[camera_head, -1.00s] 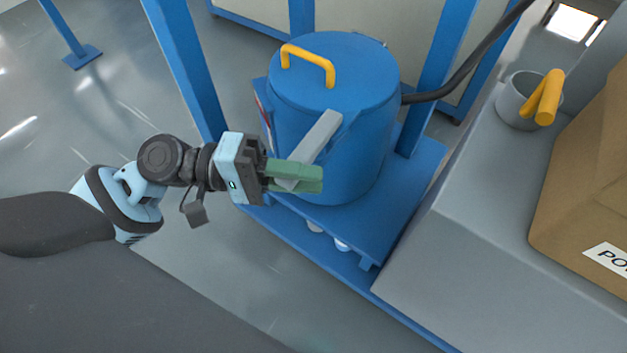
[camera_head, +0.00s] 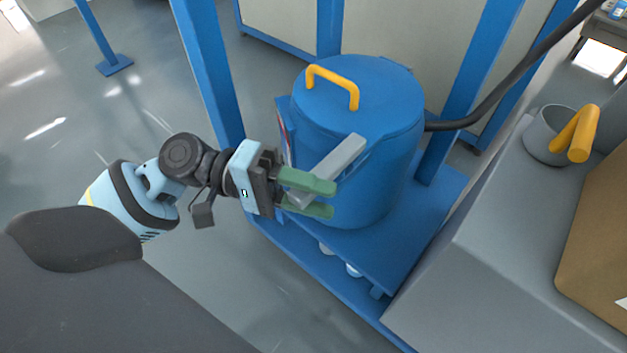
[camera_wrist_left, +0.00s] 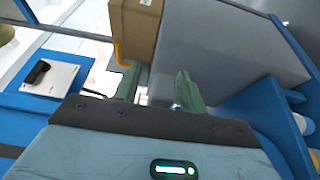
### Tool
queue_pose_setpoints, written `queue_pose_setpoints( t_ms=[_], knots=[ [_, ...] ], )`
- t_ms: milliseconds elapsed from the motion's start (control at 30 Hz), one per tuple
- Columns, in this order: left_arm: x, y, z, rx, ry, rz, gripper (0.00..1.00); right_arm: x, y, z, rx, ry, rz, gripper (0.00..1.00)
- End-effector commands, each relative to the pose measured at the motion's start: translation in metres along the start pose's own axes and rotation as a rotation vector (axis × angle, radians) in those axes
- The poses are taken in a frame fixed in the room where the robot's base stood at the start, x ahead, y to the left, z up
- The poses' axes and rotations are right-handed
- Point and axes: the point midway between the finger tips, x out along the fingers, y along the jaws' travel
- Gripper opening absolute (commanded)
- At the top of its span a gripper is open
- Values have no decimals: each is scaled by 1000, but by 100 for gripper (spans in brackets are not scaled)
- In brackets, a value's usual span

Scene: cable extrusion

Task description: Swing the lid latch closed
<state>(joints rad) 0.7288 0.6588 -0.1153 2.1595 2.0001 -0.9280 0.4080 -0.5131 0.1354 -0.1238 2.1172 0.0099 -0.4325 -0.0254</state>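A blue drum (camera_head: 350,190) has a round blue lid (camera_head: 375,85) resting on top, with a yellow handle (camera_head: 333,78). The grey lid latch (camera_head: 338,160) is a flat bar at the drum's front. It slants from the rim at upper right to its lower left end by my gripper. My left gripper (camera_head: 333,199) has its two green fingers spread apart around or beside that lower end; I cannot tell if they touch it. The fingers also show apart in the left wrist view (camera_wrist_left: 158,86), where the latch cannot be made out. My right gripper is not in view.
The drum stands on a blue platform (camera_head: 425,212) between blue posts (camera_head: 212,75). A black hose (camera_head: 500,92) runs behind it. At right, a grey housing (camera_head: 480,255) carries a grey cup with a yellow handle (camera_head: 577,135) and a cardboard box (camera_head: 600,235). Open floor lies left.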

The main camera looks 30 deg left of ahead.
Motion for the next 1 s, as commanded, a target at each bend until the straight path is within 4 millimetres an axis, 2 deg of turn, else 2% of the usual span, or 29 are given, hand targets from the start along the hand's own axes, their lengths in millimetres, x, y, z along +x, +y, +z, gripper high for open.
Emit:
queue_pose_setpoints(
  t_ms=[267, 367, 700, 833, 1000],
  knots=[
    [-2, -1, 1, -3, -1, -2, 41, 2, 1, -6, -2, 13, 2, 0],
    [-12, -1, 1, -5, 0, -4, 41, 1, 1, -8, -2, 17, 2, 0],
    [-63, 0, 0, -3, 0, -3, 41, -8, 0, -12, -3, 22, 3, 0],
    [-74, 0, 0, -2, 0, -2, 41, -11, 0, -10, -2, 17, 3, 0],
    [-78, 0, 0, -1, -1, 0, 41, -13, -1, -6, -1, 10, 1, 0]
  ],
)
